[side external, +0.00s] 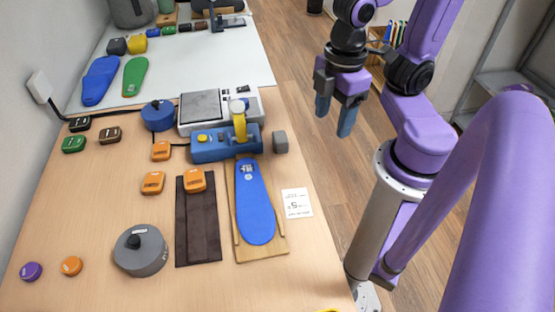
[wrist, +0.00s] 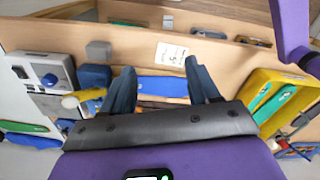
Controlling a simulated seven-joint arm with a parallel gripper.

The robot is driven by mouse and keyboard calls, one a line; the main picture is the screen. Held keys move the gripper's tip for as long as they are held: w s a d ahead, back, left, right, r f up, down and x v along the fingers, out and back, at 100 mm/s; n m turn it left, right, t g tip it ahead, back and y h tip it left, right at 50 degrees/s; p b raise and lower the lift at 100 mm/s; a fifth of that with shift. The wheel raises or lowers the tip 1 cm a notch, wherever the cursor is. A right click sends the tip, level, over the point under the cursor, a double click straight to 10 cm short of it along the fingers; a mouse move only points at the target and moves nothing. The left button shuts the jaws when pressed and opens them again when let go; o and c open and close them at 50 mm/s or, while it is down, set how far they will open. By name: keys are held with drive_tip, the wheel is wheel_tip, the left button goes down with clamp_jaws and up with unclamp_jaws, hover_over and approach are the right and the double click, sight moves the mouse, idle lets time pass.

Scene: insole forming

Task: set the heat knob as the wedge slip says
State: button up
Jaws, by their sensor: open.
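The white slip (side external: 297,203) lies flat on the table right of the blue insole (side external: 255,205); it also shows in the wrist view (wrist: 171,54). It carries a large 5 with smaller print I cannot read. I cannot tell which dial is the heat knob. A blue round unit with a dark top (side external: 157,115) stands left of the grey-white machine (side external: 210,110). A grey round unit with a black knob (side external: 140,250) stands at the front. My gripper (side external: 333,122) is open and empty, raised beyond the table's right edge; its fingers show in the wrist view (wrist: 160,66).
A blue press with a yellow lever (side external: 225,145) stands behind the insole's wooden board (side external: 262,252). A grey block (side external: 280,142) is beside it. A dark strip (side external: 198,230) and several small coloured blocks lie leftward. The wrist view shows a yellow tray (wrist: 250,85) at right.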

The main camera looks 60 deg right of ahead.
drive_tip(key=w+a+r, duration=0.2)
drive_tip(key=w, duration=0.8)
drive_tip(key=r+n, duration=0.1)
drive_tip(key=n, duration=0.2)
hover_over(243, 100)
drive_tip(key=shift+g, duration=0.4)
wheel_tip(243, 100, down, 16)
drive_tip(key=shift+f, duration=0.15)
drive_tip(key=shift+c, duration=0.2)
drive_tip(key=c, duration=1)
